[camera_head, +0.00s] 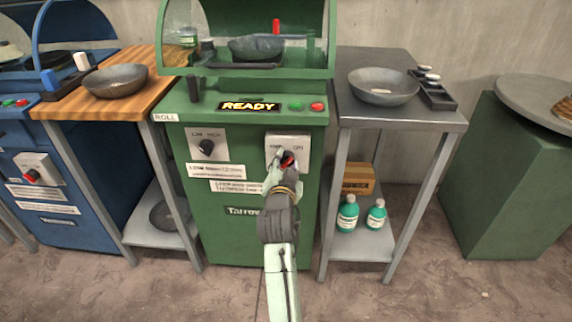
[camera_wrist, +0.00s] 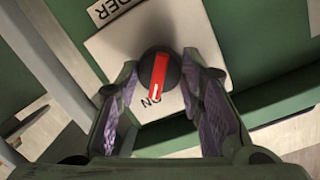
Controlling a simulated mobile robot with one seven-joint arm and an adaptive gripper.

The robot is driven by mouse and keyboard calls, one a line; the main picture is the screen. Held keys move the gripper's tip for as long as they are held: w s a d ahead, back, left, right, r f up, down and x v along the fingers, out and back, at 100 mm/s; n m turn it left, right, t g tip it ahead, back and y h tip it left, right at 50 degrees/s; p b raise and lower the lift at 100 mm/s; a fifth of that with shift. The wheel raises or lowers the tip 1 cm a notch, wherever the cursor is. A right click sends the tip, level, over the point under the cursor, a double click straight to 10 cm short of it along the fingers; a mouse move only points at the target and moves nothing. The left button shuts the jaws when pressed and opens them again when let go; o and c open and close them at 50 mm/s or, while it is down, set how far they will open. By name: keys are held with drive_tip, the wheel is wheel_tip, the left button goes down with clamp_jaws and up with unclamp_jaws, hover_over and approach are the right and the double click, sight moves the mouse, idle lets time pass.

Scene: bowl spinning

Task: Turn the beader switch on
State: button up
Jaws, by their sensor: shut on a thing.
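The beader switch is a round black knob with a red pointer stripe (camera_wrist: 160,75), on a light plate (camera_wrist: 125,45) with a partly visible label ending in "DER". The lower end of the stripe lies beside upside-down "ON" letters. In the head view the red of the knob (camera_head: 288,159) shows on the right-hand switch plate (camera_head: 301,141) of the green machine (camera_head: 235,215). My gripper (camera_head: 282,172) reaches it from below. In the wrist view my gripper's fingers (camera_wrist: 164,80) stand on either side of the knob, shut on it. The fingertip contact is partly hidden.
A second black knob (camera_head: 206,147) sits on the left plate. Above are a lit "READY" display (camera_head: 249,106), a green button (camera_head: 296,105) and a red button (camera_head: 317,106). A grey side table (camera_head: 405,118) stands close on the right, a wooden one (camera_head: 100,103) on the left.

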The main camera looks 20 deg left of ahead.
drive_tip(key=shift+m, duration=0.6)
drive_tip(key=o, duration=1.2)
drive_tip(key=shift+c, duration=0.2)
drive_tip(key=v, duration=1.2)
drive_tip(key=shift+d, duration=0.15)
